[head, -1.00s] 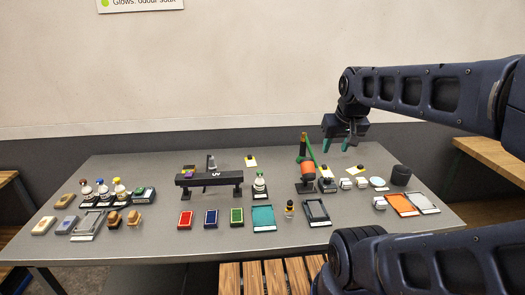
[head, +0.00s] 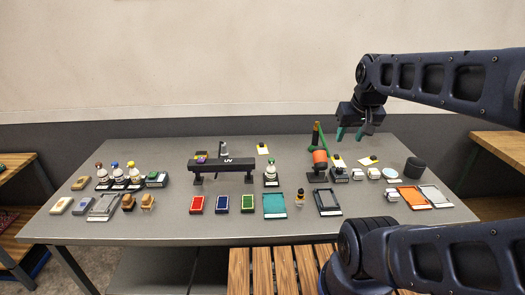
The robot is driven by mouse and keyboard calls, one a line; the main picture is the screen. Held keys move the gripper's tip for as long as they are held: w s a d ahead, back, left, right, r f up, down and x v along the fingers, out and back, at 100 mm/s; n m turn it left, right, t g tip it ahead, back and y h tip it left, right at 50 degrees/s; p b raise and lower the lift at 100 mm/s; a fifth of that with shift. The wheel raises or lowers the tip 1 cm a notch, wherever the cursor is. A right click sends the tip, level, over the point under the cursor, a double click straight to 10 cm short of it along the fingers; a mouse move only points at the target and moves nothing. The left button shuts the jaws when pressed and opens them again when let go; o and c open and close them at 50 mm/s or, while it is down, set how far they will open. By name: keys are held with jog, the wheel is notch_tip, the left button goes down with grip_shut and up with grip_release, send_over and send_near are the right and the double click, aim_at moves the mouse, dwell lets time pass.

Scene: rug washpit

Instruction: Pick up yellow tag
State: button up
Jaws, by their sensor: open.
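Several small yellowish cards lie at the back of the table, each with a dark item on it: one yellow card (head: 263,149) at back centre, and two more, a yellow card (head: 338,161) and a yellow card (head: 369,161), on the right. A small yellow piece (head: 201,155) shows behind the black UV bar, partly hidden. I cannot tell which of these is the yellow tag. My gripper (head: 350,134) has green fingertips, open and empty, pointing down. It appears above the back right of the table, over the two right-hand cards in the picture.
The black UV bar (head: 227,163) stands on two legs left of centre. An orange and green upright tool (head: 319,158) is left of my gripper. A dark cup (head: 415,168) stands at right. Bottles, pads and trays crowd the grey table (head: 170,220); its front strip is clear.

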jog(key=shift+o, duration=0.6)
jog(key=w+a+r+g, duration=0.1)
jog(key=w+r, duration=0.1)
jog(key=w, duration=0.6)
jog(key=w+a+r, duration=0.2)
jog(key=w, duration=0.6)
jog(key=n+g, duration=0.1)
jog(key=g, duration=0.3)
send_over(263, 148)
jog(key=w, duration=0.2)
notch_tip(263, 148, down, 28)
notch_tip(263, 148, down, 6)
jog(key=shift+a+r, duration=0.1)
jog(key=shift+r, duration=0.05)
jog(key=shift+w+a+f, duration=0.1)
jog(key=shift+a+f, duration=0.05)
jog(key=shift+f, duration=1.2)
jog(key=shift+a+f, duration=0.1)
jog(key=shift+f, duration=1.2)
grip_shut()
